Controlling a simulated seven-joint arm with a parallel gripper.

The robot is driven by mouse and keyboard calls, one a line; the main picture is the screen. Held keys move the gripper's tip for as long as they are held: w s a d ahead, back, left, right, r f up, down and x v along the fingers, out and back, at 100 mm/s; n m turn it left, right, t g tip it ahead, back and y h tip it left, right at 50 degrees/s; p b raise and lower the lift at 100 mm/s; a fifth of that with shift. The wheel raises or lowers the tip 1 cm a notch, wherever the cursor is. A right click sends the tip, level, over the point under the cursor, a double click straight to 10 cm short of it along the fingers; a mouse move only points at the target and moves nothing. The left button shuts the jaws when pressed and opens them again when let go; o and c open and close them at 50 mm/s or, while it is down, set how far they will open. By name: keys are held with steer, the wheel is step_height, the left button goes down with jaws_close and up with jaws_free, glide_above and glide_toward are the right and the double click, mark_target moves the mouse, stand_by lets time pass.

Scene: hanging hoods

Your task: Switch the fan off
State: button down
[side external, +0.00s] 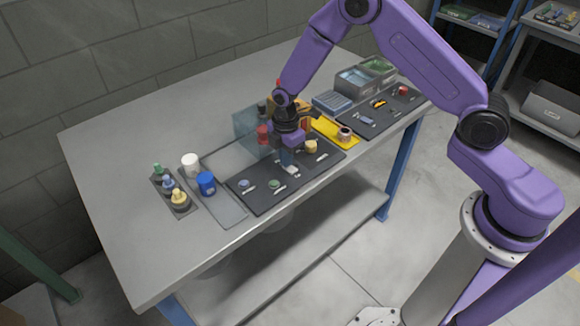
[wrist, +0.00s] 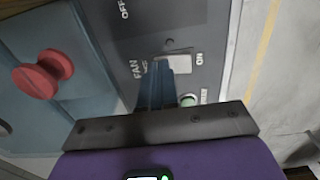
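The fan switch (wrist: 178,63) is a pale rocker in a dark panel (wrist: 215,30) in the wrist view, with the word FAN beside one end and ON beside the other. My gripper (wrist: 170,68) points down at it, its blue-grey fingertips close together and overlapping part of the rocker. I see nothing between them. I cannot tell whether they touch the switch or which way it is tilted. In the side view, my gripper (side external: 287,160) is low over the dark panel (side external: 262,197), beside a pale switch (side external: 291,170).
A red knob (wrist: 40,75) stands on a bluish plate left of my fingers; it also shows in the side view (side external: 263,133). A green button (wrist: 188,99) is close to my fingers. Blue (side external: 206,183) and white (side external: 190,164) cylinders stand left. The table's left end (side external: 110,190) is clear.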

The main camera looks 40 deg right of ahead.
steer(key=shift+r, duration=0.1)
step_height(320, 180, up, 7)
stand_by(0.8)
steer(key=shift+s, duration=0.1)
steer(key=s+r+m, duration=0.2)
steer(key=s+r, duration=0.5)
steer(key=s, duration=0.5)
steer(key=s+r+m, duration=0.2)
steer(key=s+r, duration=0.5)
steer(key=s, duration=0.5)
steer(key=s+d+r+m, duration=0.1)
steer(key=s+d, duration=0.4)
steer(key=s, duration=0.4)
steer(key=shift+s, duration=0.15)
steer(key=c, duration=1.8)
jaws_free()
steer(key=shift+d, duration=0.1)
